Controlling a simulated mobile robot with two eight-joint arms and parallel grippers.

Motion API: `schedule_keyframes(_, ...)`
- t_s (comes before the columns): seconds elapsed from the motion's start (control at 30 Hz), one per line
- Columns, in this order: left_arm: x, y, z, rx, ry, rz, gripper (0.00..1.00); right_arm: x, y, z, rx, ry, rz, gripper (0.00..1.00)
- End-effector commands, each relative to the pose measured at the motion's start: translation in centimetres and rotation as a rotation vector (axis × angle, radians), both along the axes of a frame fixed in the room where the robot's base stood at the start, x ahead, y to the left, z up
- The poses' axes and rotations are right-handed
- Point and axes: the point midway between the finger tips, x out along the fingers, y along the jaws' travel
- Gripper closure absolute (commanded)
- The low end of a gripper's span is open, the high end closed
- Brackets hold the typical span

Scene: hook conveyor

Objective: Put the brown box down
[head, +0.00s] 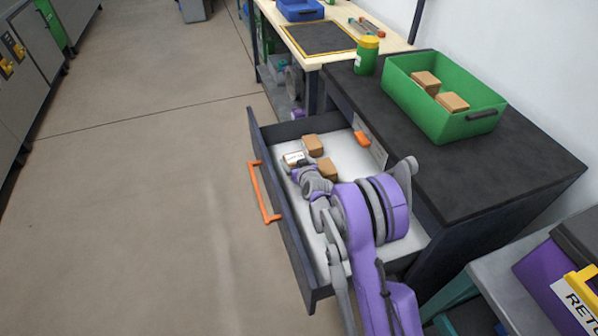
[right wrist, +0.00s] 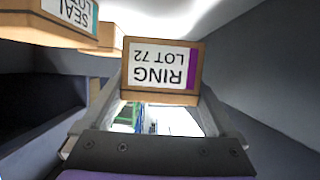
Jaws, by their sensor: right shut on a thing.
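A brown box (right wrist: 160,68) with a white and purple label reading "RING LOT 72" is between the fingers of my right gripper (right wrist: 160,100) in the right wrist view. In the head view this box (head: 292,159) is at the open drawer (head: 284,226), near its front wall, with my right gripper (head: 299,166) shut on it. I cannot tell whether it touches the drawer floor. Two more brown boxes lie in the drawer, one behind (head: 313,145) and one (head: 328,169) to the right, partly hidden by my wrist. My left gripper is not in view.
The drawer has an orange handle (head: 264,190) and pulls out of a dark cabinet (head: 500,165). On the cabinet stand a green bin (head: 420,110) with two brown boxes and a green canister (head: 366,55). A wooden workbench (head: 345,17) is behind. My arm covers the drawer's near part.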

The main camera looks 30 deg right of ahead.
Motion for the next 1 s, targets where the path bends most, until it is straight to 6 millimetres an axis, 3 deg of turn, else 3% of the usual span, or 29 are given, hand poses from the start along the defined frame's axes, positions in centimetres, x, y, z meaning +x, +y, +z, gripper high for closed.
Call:
schedule_keyframes(0.3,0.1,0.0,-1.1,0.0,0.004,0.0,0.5,0.0,0.0,-3.8,0.0,0.0,0.0,0.68)
schedule_keyframes(0.67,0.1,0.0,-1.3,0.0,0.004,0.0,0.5,0.0,0.0,-4.1,0.0,0.0,0.0,0.68)
schedule_keyframes(0.7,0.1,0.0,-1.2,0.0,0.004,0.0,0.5,0.0,0.0,-4.1,0.0,0.0,0.0,0.01)
schedule_keyframes(1.0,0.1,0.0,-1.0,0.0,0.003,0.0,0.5,0.0,0.0,-3.7,0.0,0.0,0.0,0.0)
